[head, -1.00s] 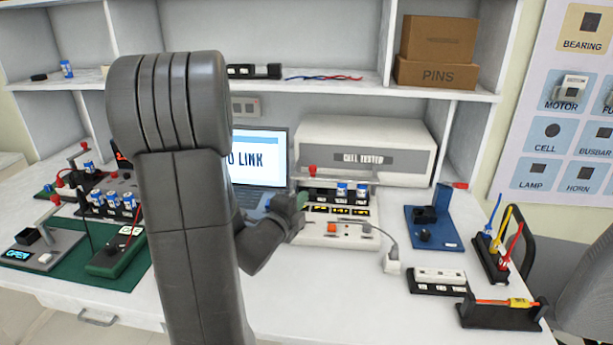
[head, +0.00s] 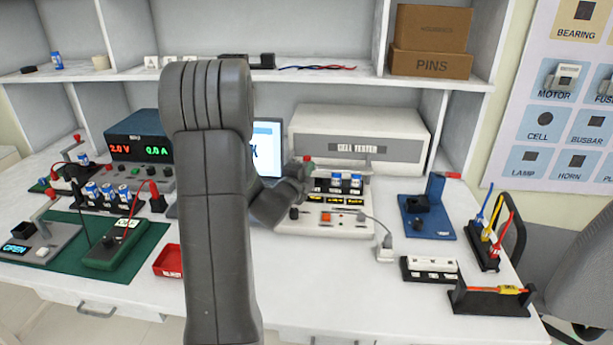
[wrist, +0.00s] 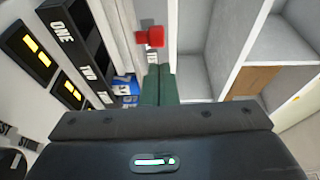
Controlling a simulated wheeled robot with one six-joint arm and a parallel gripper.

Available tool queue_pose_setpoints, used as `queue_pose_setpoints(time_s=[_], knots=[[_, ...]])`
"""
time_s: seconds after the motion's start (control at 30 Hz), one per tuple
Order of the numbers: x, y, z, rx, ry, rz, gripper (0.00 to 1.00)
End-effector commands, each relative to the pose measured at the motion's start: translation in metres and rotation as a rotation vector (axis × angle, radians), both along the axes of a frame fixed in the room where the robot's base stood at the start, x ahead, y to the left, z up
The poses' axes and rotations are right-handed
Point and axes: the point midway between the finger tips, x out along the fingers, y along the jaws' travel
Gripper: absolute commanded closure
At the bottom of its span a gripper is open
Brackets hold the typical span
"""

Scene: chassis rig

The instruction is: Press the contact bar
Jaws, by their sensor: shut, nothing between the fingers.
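The cell tester (head: 375,150) stands at the back of the bench, with its white front unit (head: 345,222) before it. Blue-and-white cells (head: 356,180) sit in the unit's black holder, which shows numbered slots (wrist: 78,50) in the wrist view. A red knob (head: 307,159) at the holder's left end also shows in the wrist view (wrist: 152,37). A pale bar (wrist: 122,35) runs beside the holder; I take it as the contact bar. My gripper (head: 304,170) is shut and empty. Its green fingers (wrist: 158,85) appear close to the knob; I cannot tell whether they touch. My arm hides part of the laptop.
A blue fixture (head: 426,215), a white-topped block (head: 430,268) and a wire rack (head: 485,240) stand to the right. A power supply (head: 140,140), a green meter (head: 110,245) and a red tray (head: 168,262) are on the left. The front bench is fairly clear.

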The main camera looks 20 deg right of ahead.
Motion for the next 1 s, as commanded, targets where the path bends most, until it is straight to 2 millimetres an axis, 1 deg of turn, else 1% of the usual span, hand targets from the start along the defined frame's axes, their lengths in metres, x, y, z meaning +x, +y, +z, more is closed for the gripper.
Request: queue_pose_setpoints(time_s=[0.03,0.1,0.2,0.57,0.63,0.77,0.9,1.0], knots=[[0.006,0.0,0.0,0.0,0.0,0.0,1.0],[0.012,-0.001,0.0,0.001,0.001,0.0,1.0],[0.016,-0.001,0.0,0.0,0.0,0.0,1.0],[0.018,-0.001,-0.001,0.0,0.0,0.0,1.0],[0.021,-0.003,-0.002,-0.001,-0.001,-0.001,1.0],[0.037,-0.014,-0.004,0.0,-0.003,-0.003,1.0],[0.057,-0.026,-0.003,0.0,-0.003,-0.001,1.0],[0.067,-0.032,-0.003,0.0,0.0,-0.001,1.0]])
